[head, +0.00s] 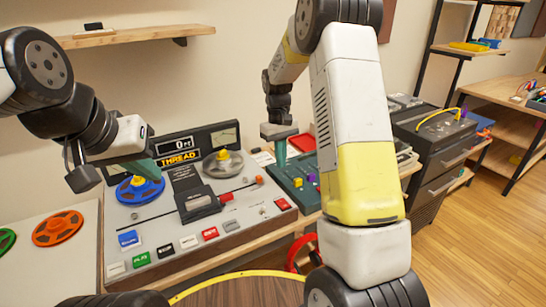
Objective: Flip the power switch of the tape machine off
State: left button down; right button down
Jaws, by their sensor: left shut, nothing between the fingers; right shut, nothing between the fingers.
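The tape machine (160,215) stands on the bench at the centre left. It has a blue reel (140,189), a grey reel (222,165), a display reading THREAD, and a row of coloured buttons along its front. A small toggle-like part (263,210) and a red piece (282,204) sit at its right front corner; I cannot tell which is the power switch or its position. My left gripper (147,170) is shut and empty, above the blue reel. My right gripper (281,152) is shut and empty, over the green box behind the machine's right side.
A green box with coloured knobs (292,180) stands right of the machine. Orange (58,228) and green reels lie at the left. A dark drawer cabinet (437,150) with a yellow cable stands at the right. A round wooden top (240,293) is near me. My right arm crosses the view.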

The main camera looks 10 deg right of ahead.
aim_at(284, 206)
jog(key=shift+s+r, duration=0.1)
jog(key=shift+s, duration=0.7)
jog(key=f, duration=0.4)
jog(key=s+f, duration=0.1)
jog(key=f, duration=0.9)
jog(key=shift+s+d, duration=0.25)
jog(key=shift+d, duration=0.05)
jog(key=shift+s+f, duration=0.25)
jog(key=shift+f, duration=0.05)
